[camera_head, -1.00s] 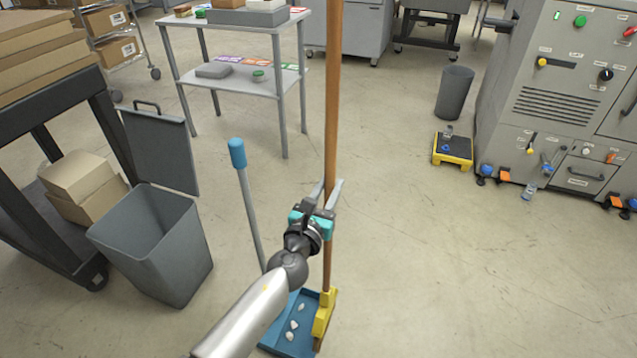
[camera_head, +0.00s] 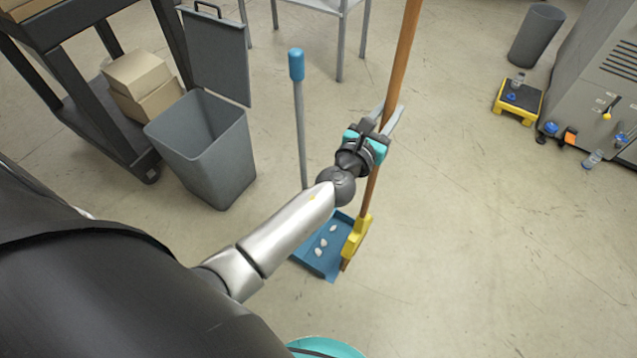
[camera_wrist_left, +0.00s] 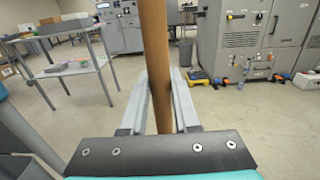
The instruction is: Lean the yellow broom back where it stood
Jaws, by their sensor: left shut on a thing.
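The broom has a long wooden handle (camera_head: 401,60) and a yellow head (camera_head: 356,238) low down by the dustpan. My left gripper (camera_head: 388,118) is shut on the handle at about mid-height, and the broom stands nearly upright, tilted slightly right at the top. In the left wrist view the handle (camera_wrist_left: 155,60) passes between the two fingers (camera_wrist_left: 160,105). The blue dustpan (camera_head: 318,262), with several white scraps in it, lies on the floor against or just beside the broom head. Its grey stick with a blue grip (camera_head: 296,66) stands upright. My right gripper is not in view.
An open grey bin (camera_head: 215,155) with its lid raised stands left of the dustpan. A dark cart (camera_head: 75,110) with cardboard boxes (camera_head: 140,80) is farther left. A grey bucket (camera_head: 537,36), a yellow-black step (camera_head: 518,101) and a machine (camera_head: 600,90) are at right. Floor right of the broom is clear.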

